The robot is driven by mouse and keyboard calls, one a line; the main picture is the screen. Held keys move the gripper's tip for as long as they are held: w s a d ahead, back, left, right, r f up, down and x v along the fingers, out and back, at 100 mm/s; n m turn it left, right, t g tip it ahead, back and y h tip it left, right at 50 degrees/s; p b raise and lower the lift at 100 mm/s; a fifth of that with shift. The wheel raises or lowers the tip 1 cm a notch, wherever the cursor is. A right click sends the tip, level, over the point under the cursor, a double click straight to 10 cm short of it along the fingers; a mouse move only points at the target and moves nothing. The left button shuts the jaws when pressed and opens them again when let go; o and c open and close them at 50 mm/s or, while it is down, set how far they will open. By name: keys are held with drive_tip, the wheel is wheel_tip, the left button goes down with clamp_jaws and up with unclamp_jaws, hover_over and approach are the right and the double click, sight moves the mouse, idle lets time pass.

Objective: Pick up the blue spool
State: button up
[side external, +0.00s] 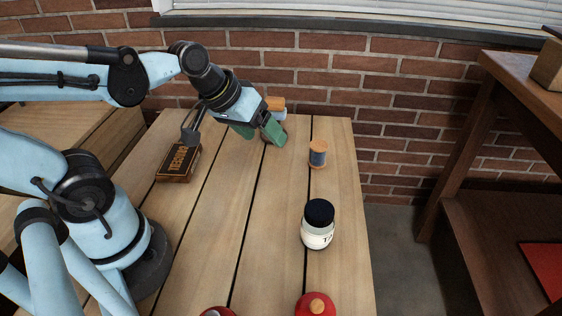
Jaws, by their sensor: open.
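A spool with wooden ends and dark blue thread (318,155) stands upright on the wooden table, right of my gripper. My gripper (262,138) is open, with green fingers pointing down and right, low over the far part of the table. Partly hidden behind the fingers is another object with an orange-tan top and a pale blue side (277,104). It may be a second spool, but I cannot tell. I cannot see whether the fingers touch it or are around it.
A dark box with orange lettering (178,162) lies left of my gripper. A white jar with a black lid (318,225) stands nearer the front. Two red objects (316,305) (218,312) are cut off at the bottom edge. The table's middle is clear.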

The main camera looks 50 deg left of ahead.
drive_tip(key=w+a+f+n+h, duration=0.2)
drive_tip(key=w+f+n+h, duration=0.3)
drive_tip(key=n, duration=0.6)
drive_tip(key=n+t+h, duration=0.2)
drive_tip(key=n+h, duration=0.2)
drive_tip(key=n, duration=0.7)
approach(319, 145)
drive_tip(key=shift+n, duration=0.3)
drive_tip(key=x, duration=1)
drive_tip(key=shift+f, duration=0.1)
drive_tip(key=c, duration=1.1)
